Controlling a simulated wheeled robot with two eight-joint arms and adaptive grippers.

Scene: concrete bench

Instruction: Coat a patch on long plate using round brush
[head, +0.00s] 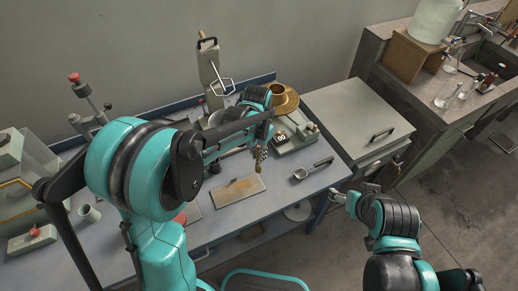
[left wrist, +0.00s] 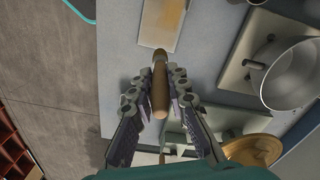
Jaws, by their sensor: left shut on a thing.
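The long plate (head: 222,195) lies flat on the bench, pale with an orange-brown patch along it. It also shows at the top of the left wrist view (left wrist: 150,42). My left gripper (head: 260,152) is above the bench, just behind and to the right of the plate. In the left wrist view its fingers (left wrist: 160,98) are shut on the round brush (left wrist: 160,88), which has a wooden handle. The brush's darker end points toward the plate and appears apart from it. My right gripper (head: 342,196) is off the bench's right edge; its jaws are too small to judge.
A metal scoop (head: 313,169) lies right of the plate. A scale (head: 296,138) and a brass vessel (head: 285,100) stand behind. A steel pot (left wrist: 292,74) is near in the left wrist view. A grey cabinet (head: 350,108) adjoins the bench on the right.

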